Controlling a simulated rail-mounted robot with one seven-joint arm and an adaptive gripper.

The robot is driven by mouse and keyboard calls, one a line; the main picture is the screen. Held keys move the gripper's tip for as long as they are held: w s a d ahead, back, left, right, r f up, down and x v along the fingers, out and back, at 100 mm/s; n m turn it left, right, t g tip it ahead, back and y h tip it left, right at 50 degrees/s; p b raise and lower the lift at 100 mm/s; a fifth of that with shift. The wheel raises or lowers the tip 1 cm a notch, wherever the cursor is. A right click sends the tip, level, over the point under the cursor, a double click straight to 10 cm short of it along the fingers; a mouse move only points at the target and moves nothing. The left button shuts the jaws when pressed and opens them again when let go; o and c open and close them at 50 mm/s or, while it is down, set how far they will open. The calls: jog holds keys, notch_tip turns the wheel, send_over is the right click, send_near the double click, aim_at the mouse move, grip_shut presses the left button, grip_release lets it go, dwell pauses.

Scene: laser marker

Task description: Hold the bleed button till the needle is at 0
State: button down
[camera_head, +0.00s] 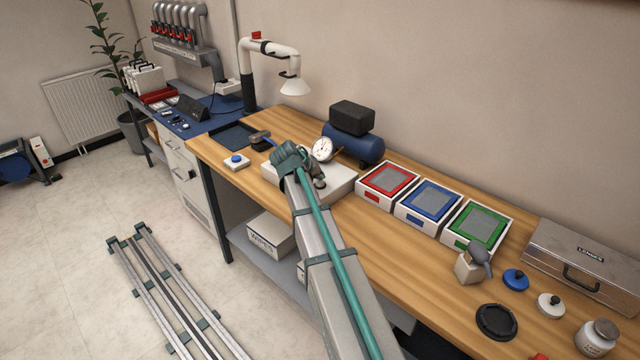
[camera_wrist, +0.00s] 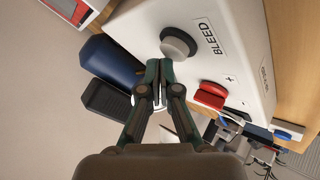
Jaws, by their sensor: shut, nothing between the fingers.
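The bleed button (camera_wrist: 178,43) shows in the wrist view as a pale round cap in a dark collar, beside the printed word BLEED on a white box (camera_wrist: 125,28). My gripper (camera_wrist: 157,66) is shut and empty, its fingertips right beside the button's lower left edge; I cannot tell if they touch it.
A red knob (camera_wrist: 210,95) sits on the box near a plus sign. In the head view a blue tank (camera_head: 356,147) with a black block (camera_head: 352,117) on top stands behind the box. Red, blue and green framed trays (camera_head: 388,186) stand to the right. A blue button (camera_head: 236,160) stands left.

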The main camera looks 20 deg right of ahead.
aim_at(319, 183)
jog(key=shift+f+b, duration=0.3)
jog(key=shift+f, duration=0.2)
dwell(1.4)
jog(key=shift+r, duration=0.15)
dwell(3.0)
jog(key=shift+r+p, duration=0.45)
jog(key=shift+r, duration=0.35)
jog(key=shift+r+p, duration=1.25)
jog(key=shift+r, duration=1.25)
